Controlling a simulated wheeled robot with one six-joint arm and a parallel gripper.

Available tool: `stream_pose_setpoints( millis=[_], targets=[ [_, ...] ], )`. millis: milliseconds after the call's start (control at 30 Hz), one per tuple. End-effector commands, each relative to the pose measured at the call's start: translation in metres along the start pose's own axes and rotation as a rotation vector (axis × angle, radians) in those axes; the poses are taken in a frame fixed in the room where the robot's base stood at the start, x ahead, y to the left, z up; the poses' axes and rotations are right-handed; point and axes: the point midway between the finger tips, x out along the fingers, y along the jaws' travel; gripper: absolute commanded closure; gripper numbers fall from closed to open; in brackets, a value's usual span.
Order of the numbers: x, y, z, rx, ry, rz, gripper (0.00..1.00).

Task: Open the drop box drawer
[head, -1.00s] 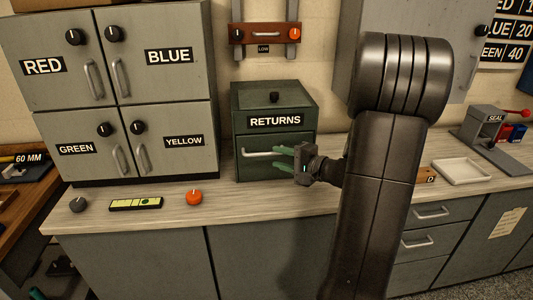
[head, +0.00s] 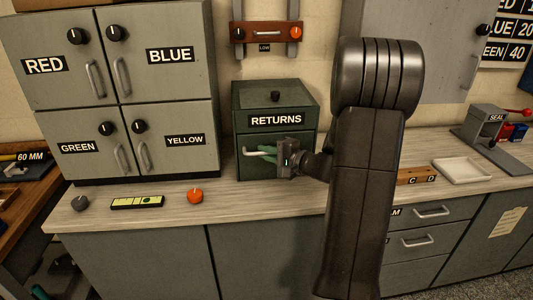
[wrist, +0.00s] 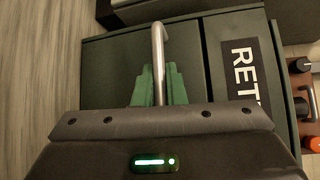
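The drop box (head: 305,100) is a dark green box labelled RETURNS, standing on the counter against the wall. Its drawer (head: 245,170) is in the lower front and looks closed. The pale bar handle (head: 250,152) runs across the drawer front; its right part is hidden by my gripper (head: 266,151). In the wrist view the handle (wrist: 158,50) passes between the green fingers of my gripper (wrist: 158,88), one on each side and close against it. My gripper looks shut on the handle.
Grey cabinets (head: 120,90) with knobs and handles stand left of the box. An orange knob (head: 195,196) and a yellow-green gauge (head: 137,202) lie on the counter in front. A white tray (head: 462,171) is at the right. Counter in front of the drawer is clear.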

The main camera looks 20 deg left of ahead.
Motion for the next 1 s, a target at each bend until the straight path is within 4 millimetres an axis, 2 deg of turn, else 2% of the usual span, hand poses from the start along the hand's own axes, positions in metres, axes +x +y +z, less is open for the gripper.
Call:
stream_pose_setpoints(
  millis=[200, 367, 1000],
  targets=[
    [-0.002, 0.002, 0.002, 0.000, 0.000, 0.001, 1.00],
    [-0.012, 0.006, 0.012, 0.000, 0.001, 0.001, 1.00],
    [-0.108, 0.033, 0.108, -0.001, 0.003, 0.001, 1.00]
  ],
)
